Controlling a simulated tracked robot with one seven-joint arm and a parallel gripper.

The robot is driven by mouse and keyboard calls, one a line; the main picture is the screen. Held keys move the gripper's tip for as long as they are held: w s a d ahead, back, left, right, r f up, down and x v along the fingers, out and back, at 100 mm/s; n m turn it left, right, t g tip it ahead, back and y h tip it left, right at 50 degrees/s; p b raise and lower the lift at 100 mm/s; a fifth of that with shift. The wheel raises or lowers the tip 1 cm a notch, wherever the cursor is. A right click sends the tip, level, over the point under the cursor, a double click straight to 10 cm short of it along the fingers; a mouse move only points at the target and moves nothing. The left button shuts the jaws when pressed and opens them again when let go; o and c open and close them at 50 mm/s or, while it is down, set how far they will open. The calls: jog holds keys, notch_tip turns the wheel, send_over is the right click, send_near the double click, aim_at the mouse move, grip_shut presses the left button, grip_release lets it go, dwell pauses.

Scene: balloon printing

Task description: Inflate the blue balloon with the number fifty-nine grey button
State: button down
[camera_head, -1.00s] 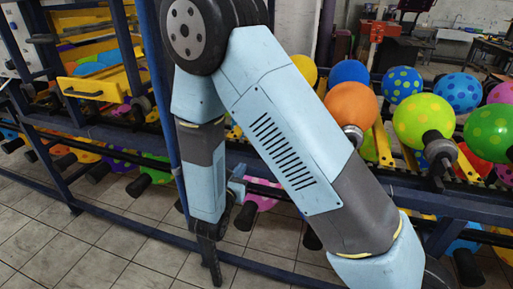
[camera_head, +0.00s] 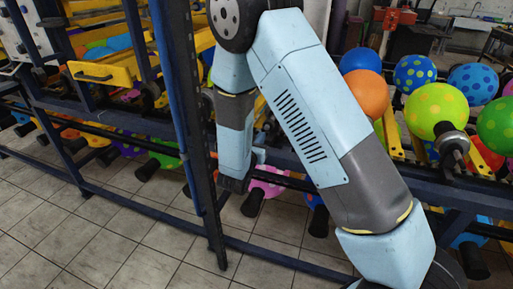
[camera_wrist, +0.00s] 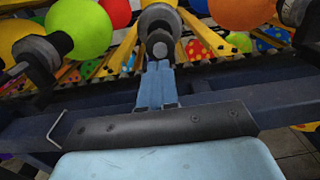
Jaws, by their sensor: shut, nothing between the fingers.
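A plain blue balloon (camera_head: 360,60) sits on the rack at the back, behind my arm in the head view. Blue spotted balloons (camera_head: 413,72) (camera_head: 472,85) sit to its right. Which blue balloon is meant I cannot tell. My gripper (camera_wrist: 158,66) is shut and empty in the wrist view, its light blue fingers pointing toward a grey round nozzle (camera_wrist: 159,43) among the balloons. Whether they touch I cannot tell. No button numbered fifty-nine can be read. A pale panel (camera_head: 14,30) shows in part at the upper left of the head view, its markings too small to read.
A dark blue rack frame crosses the head view, with an upright post (camera_head: 183,100) close by. An orange balloon (camera_head: 369,93) and a green spotted balloon (camera_head: 436,109) are at the right. The tiled floor (camera_head: 100,235) is clear.

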aim_at(267, 127)
jog(key=shift+x, duration=1.75)
jog(key=shift+w+d, duration=0.1)
jog(key=shift+w, duration=0.3)
jog(key=shift+w+d, duration=0.2)
jog(key=shift+w, duration=0.2)
jog(key=shift+w+d+r, duration=0.1)
jog(key=shift+w+r, duration=0.05)
jog(key=shift+r, duration=0.1)
jog(key=shift+w+d, duration=0.1)
jog(key=shift+d, duration=0.05)
dwell(2.5)
jog(key=shift+s+f, duration=0.15)
jog(key=shift+s, duration=0.2)
jog(key=v, duration=1.4)
jog(key=shift+s+a, duration=0.15)
jog(key=shift+a, duration=0.25)
